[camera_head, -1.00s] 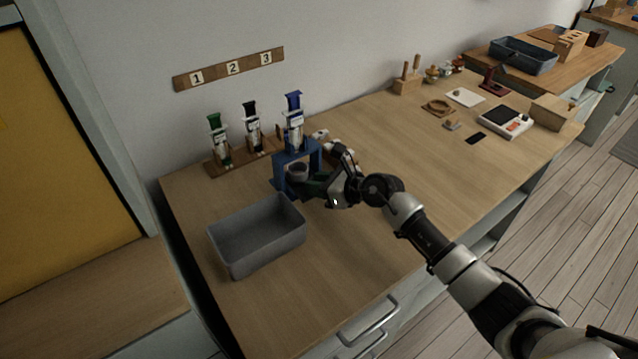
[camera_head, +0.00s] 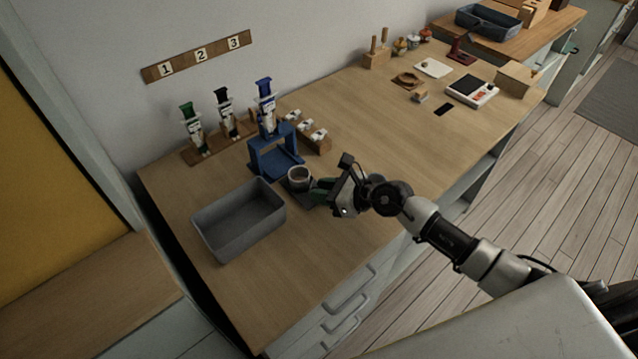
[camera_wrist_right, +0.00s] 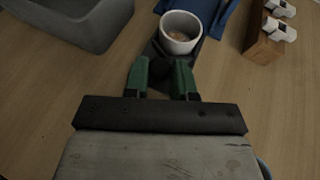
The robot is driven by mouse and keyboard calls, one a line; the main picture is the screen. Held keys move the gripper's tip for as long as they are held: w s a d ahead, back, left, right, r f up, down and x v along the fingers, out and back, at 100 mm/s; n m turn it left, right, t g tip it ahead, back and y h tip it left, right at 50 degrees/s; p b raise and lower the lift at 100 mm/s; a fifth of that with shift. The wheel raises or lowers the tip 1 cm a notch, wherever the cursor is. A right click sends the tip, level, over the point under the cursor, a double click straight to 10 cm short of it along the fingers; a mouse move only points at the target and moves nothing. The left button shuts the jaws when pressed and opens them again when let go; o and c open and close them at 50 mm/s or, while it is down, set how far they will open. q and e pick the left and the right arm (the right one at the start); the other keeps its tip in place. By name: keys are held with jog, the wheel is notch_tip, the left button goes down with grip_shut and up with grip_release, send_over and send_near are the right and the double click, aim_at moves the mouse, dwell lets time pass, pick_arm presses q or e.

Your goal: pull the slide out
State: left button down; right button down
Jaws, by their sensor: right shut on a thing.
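The dark slide (camera_wrist_right: 152,50) carries a small white cup (camera_head: 299,174) with brownish contents. The slide lies in front of the blue stand (camera_head: 259,150), and the cup is outside the stand's arch. A syringe-like dispenser with a blue top (camera_head: 266,105) stands upright on the stand. My right gripper (camera_head: 318,190) has green fingers and is shut on the slide's dark knob; the fingers also show in the right wrist view (camera_wrist_right: 161,72). The cup (camera_wrist_right: 180,34) sits just beyond the fingertips there. Whether the slide's far end still touches the stand is unclear. My left gripper is not in view.
A grey bin (camera_head: 238,222) stands close to the left of the slide. Green-topped (camera_head: 194,130) and black-topped (camera_head: 226,112) dispensers stand in a wooden rack behind. A wooden block with white pieces (camera_head: 312,136) is right of the stand. The bench front is clear.

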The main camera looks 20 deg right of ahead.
jog(key=c, duration=0.9)
grip_release()
jog(key=shift+d, duration=0.1)
jog(key=b+v, duration=0.1)
jog(key=v, duration=0.8)
jog(key=shift+s+d, duration=0.25)
jog(key=shift+s, duration=0.1)
jog(key=shift+s+d+r, duration=0.25)
jog(key=shift+s, duration=0.05)
